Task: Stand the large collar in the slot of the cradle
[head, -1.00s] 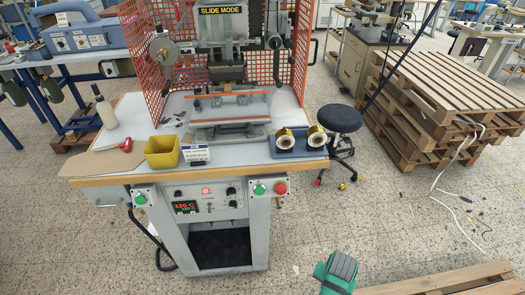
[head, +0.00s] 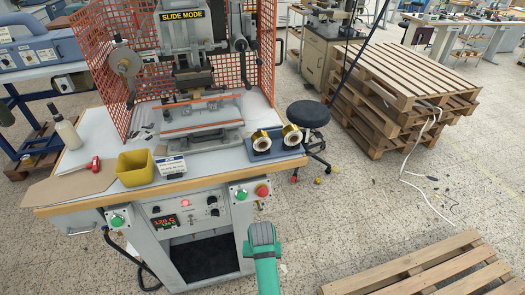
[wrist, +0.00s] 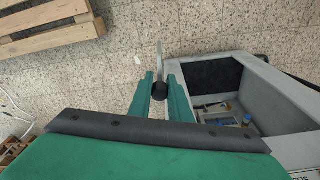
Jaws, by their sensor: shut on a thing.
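My gripper (wrist: 160,78) has green fingers, seen in the wrist view shut on a thin pale piece with a round black knob (wrist: 160,91). This looks like the large collar (wrist: 159,58), edge-on; its full shape does not show. In the head view my green arm and dark grey hand (head: 263,236) are in front of the bench, over the floor; the fingers and held piece are hidden there. The blue cradle (head: 272,155) sits at the bench's right front corner with two gold rings (head: 262,141) (head: 291,135) on it. I cannot make out an empty slot.
A yellow bin (head: 135,167) and a small sign (head: 171,164) are left of the cradle. A black stool (head: 308,114) is at the right. A pallet (head: 425,268) lies at lower right.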

